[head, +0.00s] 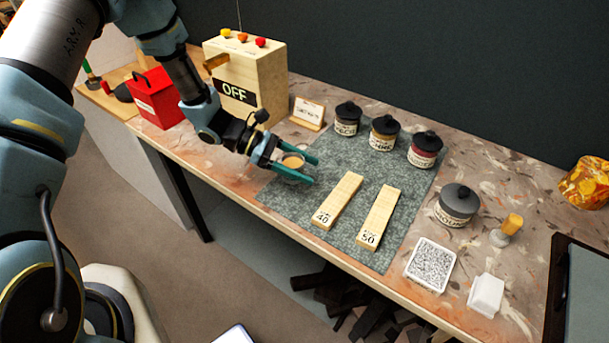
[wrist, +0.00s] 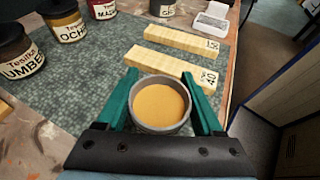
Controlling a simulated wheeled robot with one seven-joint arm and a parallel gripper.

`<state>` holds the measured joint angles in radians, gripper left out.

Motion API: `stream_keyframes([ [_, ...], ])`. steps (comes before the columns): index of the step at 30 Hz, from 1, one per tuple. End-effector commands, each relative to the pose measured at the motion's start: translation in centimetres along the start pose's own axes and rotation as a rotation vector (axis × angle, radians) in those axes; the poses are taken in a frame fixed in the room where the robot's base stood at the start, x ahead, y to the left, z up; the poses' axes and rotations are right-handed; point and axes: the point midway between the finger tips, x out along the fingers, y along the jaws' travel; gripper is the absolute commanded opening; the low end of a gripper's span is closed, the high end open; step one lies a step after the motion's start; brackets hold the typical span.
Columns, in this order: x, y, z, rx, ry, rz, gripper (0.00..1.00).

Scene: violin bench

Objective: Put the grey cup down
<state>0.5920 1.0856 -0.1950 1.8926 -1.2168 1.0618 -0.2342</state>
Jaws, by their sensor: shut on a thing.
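The grey cup (wrist: 161,126) is a small round vessel filled with tan-orange contents, upright in the wrist view. My gripper (head: 305,170) has two green fingers, one on each side of the cup, and is shut on it. In the head view the cup (head: 292,164) is between the fingers above the left front part of the grey-green mat (head: 368,152). I cannot tell whether its base touches the mat. The wrist view also shows my gripper (wrist: 162,98).
Wooden blocks marked 40 (head: 338,200) and 50 (head: 379,216) lie right of the cup. Several lidded jars, including a dark one (head: 348,118), stand at the back. A wooden box marked OFF (head: 262,72) and a red box (head: 158,97) are to the left. Bare mat lies behind the blocks.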

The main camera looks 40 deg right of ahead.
Motion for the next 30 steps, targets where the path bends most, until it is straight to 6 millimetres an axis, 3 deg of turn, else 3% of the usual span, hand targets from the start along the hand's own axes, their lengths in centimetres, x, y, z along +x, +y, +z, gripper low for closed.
stream_keyframes([
  [7,1.2,-0.1,-2.8,-0.001,-0.001,-0.002,0.00],
  [18,1.4,-0.1,-3.4,0.001,-0.001,-0.001,0.00],
  [19,1.4,-0.1,-3.5,0.000,0.000,-0.001,0.70],
  [27,1.4,-0.1,-3.4,0.000,0.000,-0.001,0.99],
  [30,1.4,-0.1,-3.3,0.000,0.000,-0.001,0.99],
])
